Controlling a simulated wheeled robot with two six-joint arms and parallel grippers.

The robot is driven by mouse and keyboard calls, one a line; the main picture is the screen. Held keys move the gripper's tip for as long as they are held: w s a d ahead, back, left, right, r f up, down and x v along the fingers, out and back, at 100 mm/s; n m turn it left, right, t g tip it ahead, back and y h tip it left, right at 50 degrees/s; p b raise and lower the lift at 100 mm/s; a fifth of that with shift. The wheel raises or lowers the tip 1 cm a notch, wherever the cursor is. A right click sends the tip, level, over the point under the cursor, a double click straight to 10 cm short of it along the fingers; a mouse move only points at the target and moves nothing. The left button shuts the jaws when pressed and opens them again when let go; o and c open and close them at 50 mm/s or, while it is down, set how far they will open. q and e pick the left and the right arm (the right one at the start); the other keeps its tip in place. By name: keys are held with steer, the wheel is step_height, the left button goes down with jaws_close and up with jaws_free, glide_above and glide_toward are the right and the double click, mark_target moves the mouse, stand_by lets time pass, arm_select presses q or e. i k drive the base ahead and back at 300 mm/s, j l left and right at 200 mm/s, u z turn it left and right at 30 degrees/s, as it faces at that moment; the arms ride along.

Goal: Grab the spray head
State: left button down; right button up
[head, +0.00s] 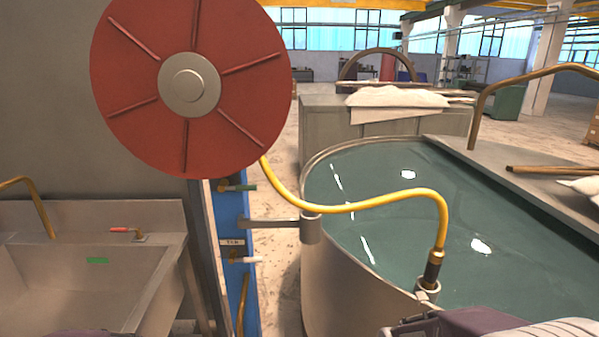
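The spray head (433,268), with a dark grip and brass-coloured fittings, stands upright in a round metal holder (427,291) on the near right rim of the tank. A yellow hose (370,202) runs to it from the large red reel (235,105) and arches down into its top. A purple and grey part of my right arm with what looks like my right gripper (408,326) shows at the bottom edge, below the holder and apart from the spray head. Its fingers are cut off by the frame. Only a purple sliver of my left arm shows at bottom left.
The oval metal tank (345,285) holds greenish water. A metal sink (85,275) with brass taps stands at left. A blue post (237,215) with valves and a bracket stands between sink and tank. A metal counter (525,180) borders the tank at right.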

mark_target(436, 256)
steer(key=z, duration=1.25)
steer(key=l+u, duration=0.15)
steer(key=i+j, duration=0.05)
